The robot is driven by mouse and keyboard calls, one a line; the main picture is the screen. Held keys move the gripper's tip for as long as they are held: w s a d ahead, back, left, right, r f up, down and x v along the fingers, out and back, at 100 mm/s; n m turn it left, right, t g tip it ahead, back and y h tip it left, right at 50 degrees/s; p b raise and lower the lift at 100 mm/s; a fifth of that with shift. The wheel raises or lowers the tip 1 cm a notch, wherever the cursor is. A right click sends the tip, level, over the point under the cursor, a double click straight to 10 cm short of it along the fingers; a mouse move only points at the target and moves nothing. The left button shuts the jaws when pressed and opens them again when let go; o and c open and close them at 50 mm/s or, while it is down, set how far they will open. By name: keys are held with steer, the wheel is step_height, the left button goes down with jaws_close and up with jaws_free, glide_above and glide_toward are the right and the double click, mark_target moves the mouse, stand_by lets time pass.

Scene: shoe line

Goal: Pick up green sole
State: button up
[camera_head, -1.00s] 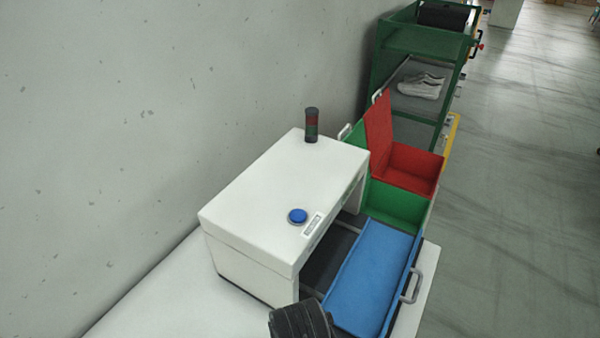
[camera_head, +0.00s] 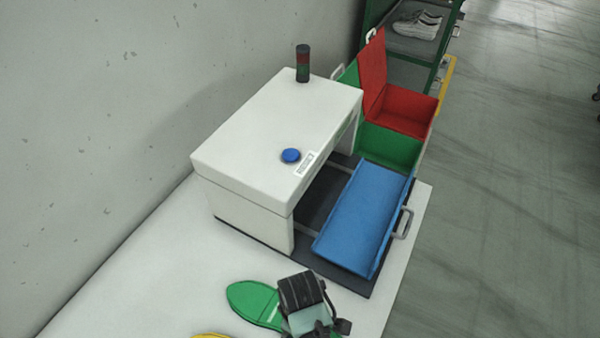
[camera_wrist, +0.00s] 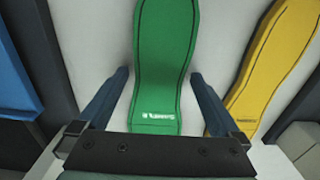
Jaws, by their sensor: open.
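The green sole (camera_head: 250,300) lies flat on the white table, with its right part hidden behind my arm in the head view. In the wrist view the green sole (camera_wrist: 165,45) runs up the middle, with white lettering at its near end. My gripper (camera_wrist: 158,75) is open, one finger on each side of the sole's near end. I cannot tell how far above the table the fingertips are. In the head view my wrist (camera_head: 305,295) covers the fingers.
A yellow sole (camera_wrist: 280,65) lies right of the green one in the wrist view; its edge shows in the head view (camera_head: 212,335). A white machine (camera_head: 280,125) with a blue tray (camera_head: 365,220) stands beyond. Red (camera_head: 405,110) and green (camera_head: 390,148) bins stand behind it.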

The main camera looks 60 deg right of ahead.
steer(key=shift+f, duration=0.2)
steer(key=c, duration=1.4)
steer(key=shift+r, duration=0.1)
